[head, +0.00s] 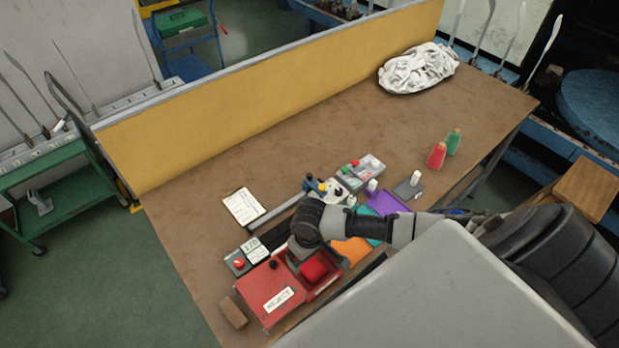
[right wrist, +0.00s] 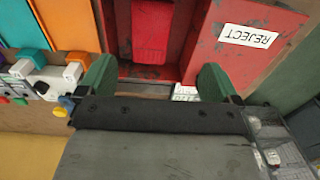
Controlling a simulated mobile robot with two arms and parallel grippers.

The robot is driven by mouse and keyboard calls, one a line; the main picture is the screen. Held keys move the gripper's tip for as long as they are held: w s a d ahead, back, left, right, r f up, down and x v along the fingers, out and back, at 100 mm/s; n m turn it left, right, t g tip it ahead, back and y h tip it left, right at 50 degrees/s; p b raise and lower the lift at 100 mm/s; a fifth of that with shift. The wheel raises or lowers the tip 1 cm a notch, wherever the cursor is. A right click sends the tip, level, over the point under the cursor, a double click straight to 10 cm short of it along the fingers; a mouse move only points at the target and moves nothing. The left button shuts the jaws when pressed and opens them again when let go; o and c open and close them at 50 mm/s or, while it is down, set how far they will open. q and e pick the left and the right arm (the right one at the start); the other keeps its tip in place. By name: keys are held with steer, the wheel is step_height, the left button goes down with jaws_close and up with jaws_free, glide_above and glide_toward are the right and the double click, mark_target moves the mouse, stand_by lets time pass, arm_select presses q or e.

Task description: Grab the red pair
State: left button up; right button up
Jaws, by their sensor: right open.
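The red pair (head: 314,268) looks like a folded red bundle lying in the open part of the red box labelled REJECT (head: 264,294). In the right wrist view the red pair (right wrist: 152,30) lies ahead of my right gripper (right wrist: 157,82), roughly between the lines of its two green fingers. The fingers are wide apart with nothing between them. In the head view my right arm reaches in from the right, and its wrist is over the back edge of the box, hiding the fingertips. My left gripper is not in view.
Beside the box are a small control box with a red button (head: 238,262) and a brown block (head: 233,313). Orange (head: 352,250) and purple (head: 388,203) pieces lie near my arm. Thread cones (head: 437,155) and a white cloth heap (head: 418,68) stand farther back.

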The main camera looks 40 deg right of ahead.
mark_target(312, 267)
steer(key=shift+w+d+f, duration=0.25)
steer(key=shift+d+f, duration=0.35)
steer(key=shift+d, duration=0.05)
step_height(312, 267, down, 4)
steer(key=shift+s+a+r+b, duration=0.1)
steer(key=shift+b, duration=1.05)
steer(key=shift+f+b, duration=0.55)
steer(key=shift+f, duration=0.05)
step_height(312, 267, down, 5)
steer(key=b, duration=0.5)
steer(key=shift+r, duration=0.1)
steer(key=shift+c, duration=0.2)
steer(key=c, duration=1)
